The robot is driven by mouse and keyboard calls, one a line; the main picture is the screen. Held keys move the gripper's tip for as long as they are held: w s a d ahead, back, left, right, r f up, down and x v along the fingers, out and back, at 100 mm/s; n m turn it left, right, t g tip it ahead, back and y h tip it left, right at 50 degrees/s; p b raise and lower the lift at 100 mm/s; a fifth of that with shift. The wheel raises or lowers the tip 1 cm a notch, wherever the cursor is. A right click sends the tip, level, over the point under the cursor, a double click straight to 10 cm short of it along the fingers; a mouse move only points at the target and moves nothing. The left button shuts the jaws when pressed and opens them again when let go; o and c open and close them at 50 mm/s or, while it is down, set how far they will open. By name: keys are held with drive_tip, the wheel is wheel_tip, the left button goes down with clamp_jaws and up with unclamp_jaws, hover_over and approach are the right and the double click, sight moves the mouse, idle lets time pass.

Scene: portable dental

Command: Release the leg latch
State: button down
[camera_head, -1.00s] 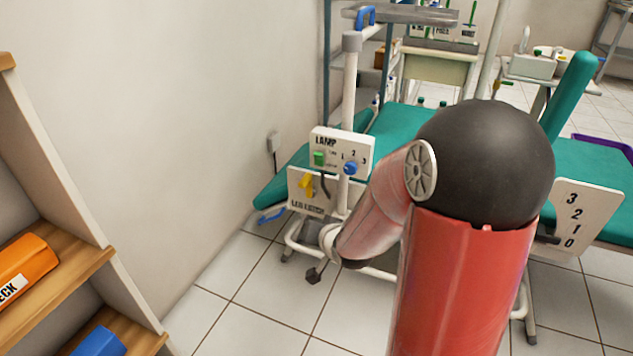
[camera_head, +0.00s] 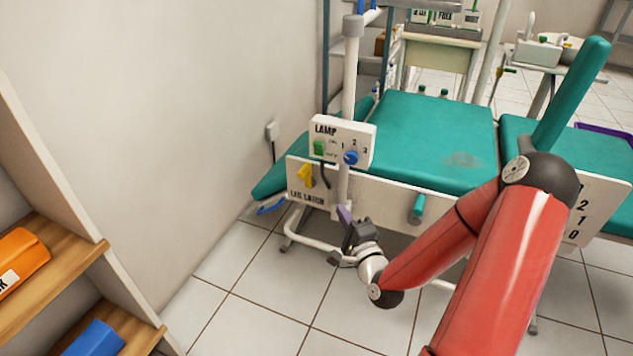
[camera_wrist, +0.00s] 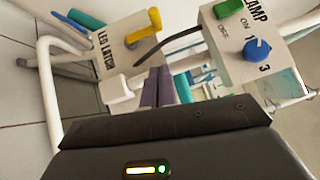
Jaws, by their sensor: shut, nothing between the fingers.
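The leg latch is a cream panel (camera_head: 307,187) marked LEG LATCH with a yellow lever (camera_head: 306,175), on the near-left end of the green dental chair (camera_head: 430,135). In the wrist view the panel (camera_wrist: 115,48) is at upper left, with the yellow lever (camera_wrist: 147,33) sticking out. My gripper (camera_head: 345,214) is below and to the right of the panel in the head view, apart from the lever. In the wrist view its purple-grey fingertips (camera_wrist: 158,87) are together and empty, below the lever.
The lamp box (camera_head: 342,145) with a green switch (camera_head: 319,147) and blue knob (camera_head: 351,158) is just above right of the latch. A pale post (camera_head: 350,85) rises behind it. A teal handle (camera_head: 418,208) sticks out right. Orange (camera_head: 18,258) and blue (camera_head: 97,343) items sit on shelves at left.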

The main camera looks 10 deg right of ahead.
approach(308, 171)
drive_tip(key=w+d, duration=0.3)
drive_tip(key=w, duration=0.1)
drive_tip(key=shift+w+a+r+p, duration=0.1)
drive_tip(key=shift+w+a+p, duration=0.1)
drive_tip(key=shift+w+a, duration=0.3)
drive_tip(key=shift+w+a+p, duration=0.15)
drive_tip(key=shift+w+a, duration=0.05)
drive_tip(key=shift+a, duration=0.5)
drive_tip(key=shift+w+a+r+p, duration=0.1)
drive_tip(key=shift+w+a+p, duration=0.15)
drive_tip(key=shift+a, duration=0.3)
drive_tip(key=shift+w+r, duration=0.1)
